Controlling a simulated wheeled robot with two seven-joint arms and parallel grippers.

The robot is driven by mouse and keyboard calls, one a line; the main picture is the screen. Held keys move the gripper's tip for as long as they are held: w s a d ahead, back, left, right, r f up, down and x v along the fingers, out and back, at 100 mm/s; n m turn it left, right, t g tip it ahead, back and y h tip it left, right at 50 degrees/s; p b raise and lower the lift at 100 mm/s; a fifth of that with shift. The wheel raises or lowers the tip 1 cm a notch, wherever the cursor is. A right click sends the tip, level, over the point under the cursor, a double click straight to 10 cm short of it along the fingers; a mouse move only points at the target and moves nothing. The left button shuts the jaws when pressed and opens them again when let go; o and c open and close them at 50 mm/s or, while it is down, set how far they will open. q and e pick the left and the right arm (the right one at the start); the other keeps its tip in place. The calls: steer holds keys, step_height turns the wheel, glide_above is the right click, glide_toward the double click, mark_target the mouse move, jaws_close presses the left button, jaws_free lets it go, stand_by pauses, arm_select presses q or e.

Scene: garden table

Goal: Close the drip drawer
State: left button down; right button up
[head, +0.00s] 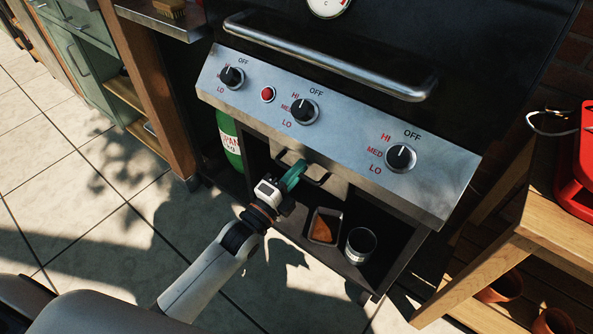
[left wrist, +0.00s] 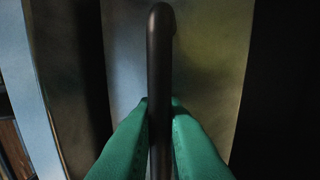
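The drip drawer (head: 338,187) has a plain metal front and sits under the grill's control panel. How far it stands out is hard to tell from above. Its black bar handle (head: 319,181) is on the front. My left gripper (head: 296,172) has green fingers and is at the left part of this handle. In the left wrist view, the dark handle bar (left wrist: 160,50) runs between the two green fingertips (left wrist: 161,104), which press close on both sides. The metal drawer front (left wrist: 210,60) is behind it. My right gripper is in neither view.
The grill's control panel (head: 345,135) with knobs overhangs the drawer. Below, a tray with brown contents (head: 325,227) and an open can (head: 360,246) stand on the cabinet floor. A green bottle (head: 230,140) stands at left. A wooden shelf (head: 480,272) is at right.

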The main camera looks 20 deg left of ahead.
arm_select(q)
steer(key=x, duration=0.4)
steer(key=shift+f, duration=0.4)
steer(key=shift+a, duration=0.1)
steer(key=shift+r, duration=0.1)
steer(key=c, duration=1.8)
jaws_free()
